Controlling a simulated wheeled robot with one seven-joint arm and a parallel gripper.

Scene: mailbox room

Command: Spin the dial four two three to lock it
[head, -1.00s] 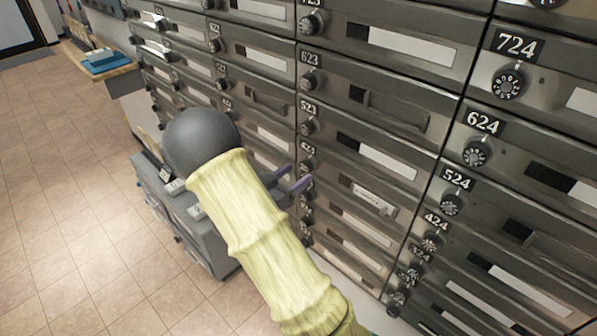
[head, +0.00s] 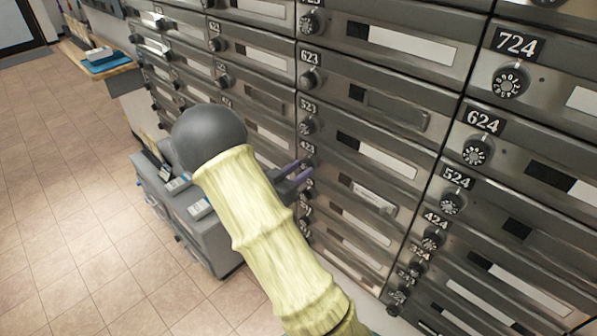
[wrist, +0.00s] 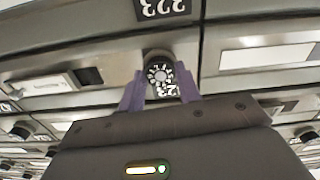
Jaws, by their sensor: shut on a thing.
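The 423 dial (wrist: 159,76) is a round black knob with white marks and a pale centre in the wrist view. Its number plate (wrist: 168,91) shows just below it, partly hidden, with the picture upside down. My gripper (wrist: 160,86) has its two purple fingers on either side of this dial, shut on it. In the head view, my gripper (head: 298,173) reaches the mailbox front just under the 423 plate (head: 307,148). The dial is hidden by the fingers there. The number its pointer sits at is too small to read.
The 323 plate (wrist: 163,8) is at the top of the wrist view. Dials 523 (head: 308,127) and 623 (head: 310,80) sit above in the same column. A grey cabinet (head: 215,245) stands below left. Tiled floor (head: 75,200) is clear at left.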

